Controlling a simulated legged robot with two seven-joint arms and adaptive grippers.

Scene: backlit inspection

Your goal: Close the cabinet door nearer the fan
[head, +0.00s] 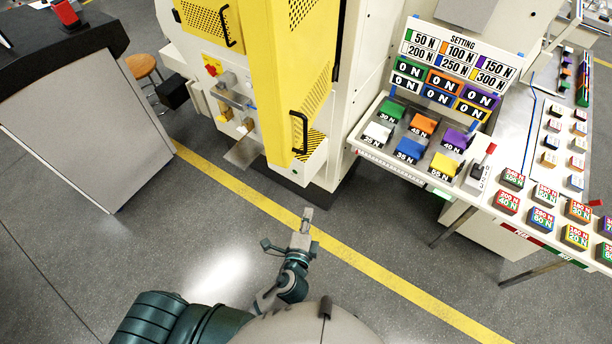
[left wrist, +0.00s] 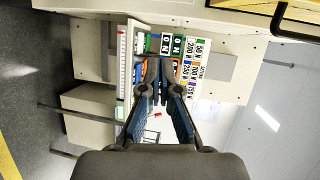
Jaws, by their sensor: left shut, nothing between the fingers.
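A cream cabinet-like machine stands at the top centre of the head view. Its large yellow door (head: 289,75) has a perforated panel and a black handle (head: 299,132), and stands swung outward toward me. A second yellow perforated panel (head: 205,20) with a black handle (head: 231,28) is at its upper left. I cannot make out a fan. My left gripper (head: 307,214) is shut and empty, below the yellow door and apart from it. It also shows in the left wrist view (left wrist: 160,66), where a black handle (left wrist: 284,22) is at the top right. My right gripper is not in view.
A bench with a keypad panel (head: 420,140), coloured labelled blocks and a setting sign (head: 462,52) stands at the right. A grey cabinet (head: 90,130) and an orange stool (head: 141,66) are at the left. The floor around the yellow line (head: 260,199) is clear.

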